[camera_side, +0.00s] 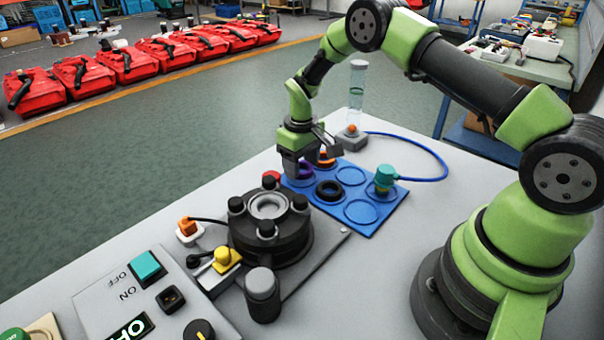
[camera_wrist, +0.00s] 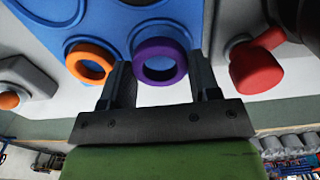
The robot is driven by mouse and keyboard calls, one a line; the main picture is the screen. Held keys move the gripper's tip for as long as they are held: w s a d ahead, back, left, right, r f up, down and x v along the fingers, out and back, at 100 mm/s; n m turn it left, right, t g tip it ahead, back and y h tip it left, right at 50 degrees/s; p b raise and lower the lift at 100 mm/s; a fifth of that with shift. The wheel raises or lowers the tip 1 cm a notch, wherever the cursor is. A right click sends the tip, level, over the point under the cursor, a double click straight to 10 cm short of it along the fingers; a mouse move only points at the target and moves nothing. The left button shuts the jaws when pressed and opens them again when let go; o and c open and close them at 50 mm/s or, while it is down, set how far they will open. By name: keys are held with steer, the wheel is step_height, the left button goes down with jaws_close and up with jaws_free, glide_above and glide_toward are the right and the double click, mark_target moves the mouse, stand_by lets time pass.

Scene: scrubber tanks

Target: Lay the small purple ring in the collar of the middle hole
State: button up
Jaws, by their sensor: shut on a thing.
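The small purple ring (camera_wrist: 160,45) is between the two fingers of my gripper (camera_wrist: 162,62) in the wrist view. My gripper is shut on it. In the side view my gripper (camera_side: 300,172) points down at the far left corner of the blue tray (camera_side: 397,198), and the purple ring (camera_side: 305,167) shows partly beside the fingers. I cannot tell whether the ring still touches the tray. The black round fixture (camera_side: 270,245) stands in front of the tray, with a pale collar (camera_side: 268,206) around an opening in its middle; the collar looks empty.
Knobs (camera_side: 236,204) stand around the fixture's collar. A red part (camera_wrist: 256,68) is close right of my gripper. A control panel (camera_side: 140,290) lies front left.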

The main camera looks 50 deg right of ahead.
steer(key=shift+r, duration=1.8)
steer(key=s+a+r, duration=0.4)
steer(key=a+r, duration=0.2)
steer(key=a, duration=0.2)
steer(key=s+a+r, duration=0.3)
steer(key=a+r, duration=0.2)
steer(key=a, duration=0.3)
steer(key=shift+f, duration=2.8)
steer(key=shift+f, duration=0.45)
steer(key=shift+f, duration=0.2)
steer(key=shift+f, duration=0.75)
